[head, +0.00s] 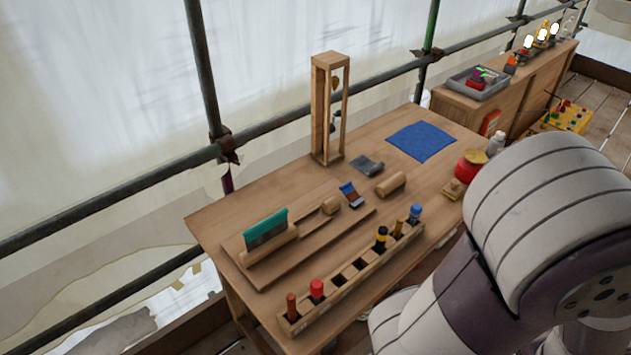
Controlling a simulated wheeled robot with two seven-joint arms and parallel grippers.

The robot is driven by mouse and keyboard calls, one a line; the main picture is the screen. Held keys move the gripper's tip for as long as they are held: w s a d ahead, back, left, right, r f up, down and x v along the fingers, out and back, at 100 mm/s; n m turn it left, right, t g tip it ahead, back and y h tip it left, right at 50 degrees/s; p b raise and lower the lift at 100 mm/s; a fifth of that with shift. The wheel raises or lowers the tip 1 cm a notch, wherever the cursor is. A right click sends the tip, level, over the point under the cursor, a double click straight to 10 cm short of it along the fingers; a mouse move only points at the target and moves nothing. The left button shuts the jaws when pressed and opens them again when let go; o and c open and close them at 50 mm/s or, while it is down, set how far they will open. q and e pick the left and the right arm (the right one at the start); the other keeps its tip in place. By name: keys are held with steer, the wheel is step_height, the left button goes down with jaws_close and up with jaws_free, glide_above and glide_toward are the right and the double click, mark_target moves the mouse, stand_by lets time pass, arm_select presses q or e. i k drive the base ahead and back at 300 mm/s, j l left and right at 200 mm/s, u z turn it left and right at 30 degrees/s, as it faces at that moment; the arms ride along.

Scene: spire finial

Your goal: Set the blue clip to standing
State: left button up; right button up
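A small blue clip (348,190) with a grey lower part is on the wooden table (225,220), near the middle. It lies beside a wooden piece with a rounded end (330,205). It looks low and tilted, but it is too small to tell exactly how it rests. Neither of my grippers shows in the head view. Nothing is seen touching the clip.
A grey clip-like piece (367,165) and a wooden cylinder (391,185) lie nearby. A blue cloth (422,142), a tall wooden frame (318,110), a teal-edged scraper (265,228) and a slotted rack (350,281) surround them. My arm fills the lower right.

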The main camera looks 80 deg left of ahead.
mark_target(348, 188)
steer(key=i+j+u, duration=0.2)
steer(key=i+u, duration=0.2)
steer(key=i+j+u, duration=0.1)
steer(key=i+u, duration=0.75)
steer(key=i+l+u, duration=0.2)
steer(key=u, duration=0.25)
steer(key=i+u, duration=0.15)
steer(key=u, duration=0.3)
steer(key=i+u, duration=0.2)
steer(key=u, duration=0.3)
steer(key=i+l+u, duration=0.1)
steer(key=u, duration=0.35)
steer(key=i+l+u, duration=0.15)
steer(key=u, duration=0.35)
steer(key=i+l+u, duration=0.1)
steer(key=u, duration=0.35)
steer(key=i+l+u, duration=0.1)
steer(key=u, duration=0.35)
steer(key=i+l+u, duration=0.25)
steer(key=u, duration=0.2)
steer(key=i+l+u, duration=0.2)
steer(key=u, duration=0.2)
